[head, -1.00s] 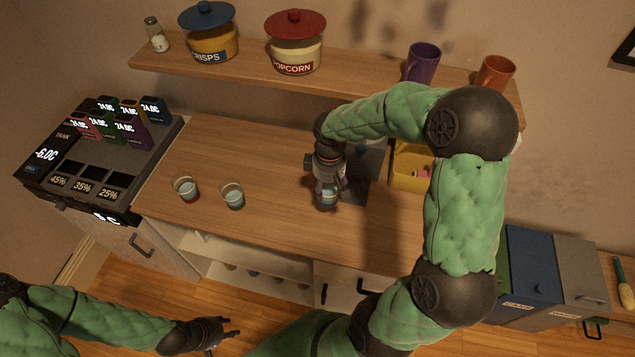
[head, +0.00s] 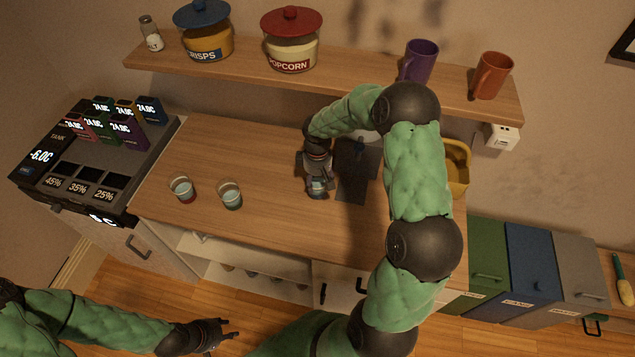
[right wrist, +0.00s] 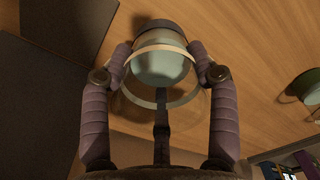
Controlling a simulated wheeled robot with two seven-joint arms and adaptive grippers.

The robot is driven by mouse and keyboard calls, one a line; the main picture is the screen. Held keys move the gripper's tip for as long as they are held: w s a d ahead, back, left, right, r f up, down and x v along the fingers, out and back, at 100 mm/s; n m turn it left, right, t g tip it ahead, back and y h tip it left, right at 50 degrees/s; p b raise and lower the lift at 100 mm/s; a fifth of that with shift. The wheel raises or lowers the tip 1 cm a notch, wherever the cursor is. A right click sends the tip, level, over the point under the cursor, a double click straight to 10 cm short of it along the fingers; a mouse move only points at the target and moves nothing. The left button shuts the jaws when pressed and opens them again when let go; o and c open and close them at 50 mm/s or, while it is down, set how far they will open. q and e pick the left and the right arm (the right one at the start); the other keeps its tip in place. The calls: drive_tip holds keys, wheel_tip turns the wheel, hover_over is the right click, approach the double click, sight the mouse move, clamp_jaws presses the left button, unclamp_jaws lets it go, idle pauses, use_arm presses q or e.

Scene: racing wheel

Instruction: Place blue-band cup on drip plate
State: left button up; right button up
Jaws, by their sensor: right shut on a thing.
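My right gripper (head: 318,183) is shut on a clear cup (head: 318,190) over the counter. In the right wrist view the cup (right wrist: 158,66) sits between both fingers; its pale blue-green band or contents show, and the exact colour is hard to tell. A dark flat plate (head: 352,187), which looks like the drip plate, lies just right of the gripper, partly behind my arm. Dark panels also fill the left of the right wrist view (right wrist: 45,90). I cannot tell whether the cup touches the counter. My left gripper (head: 226,337) is open and empty, low in front of the counter.
A red-banded cup (head: 181,190) and a greenish cup (head: 230,195) stand on the left of the wooden counter (head: 260,150). A yellow container (head: 457,170) stands right of my forearm. A shelf with jars and mugs runs above. The counter's middle is clear.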

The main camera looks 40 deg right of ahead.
drive_tip(key=shift+f, duration=0.55)
drive_tip(key=o, duration=1.3)
drive_tip(key=shift+f, duration=0.1)
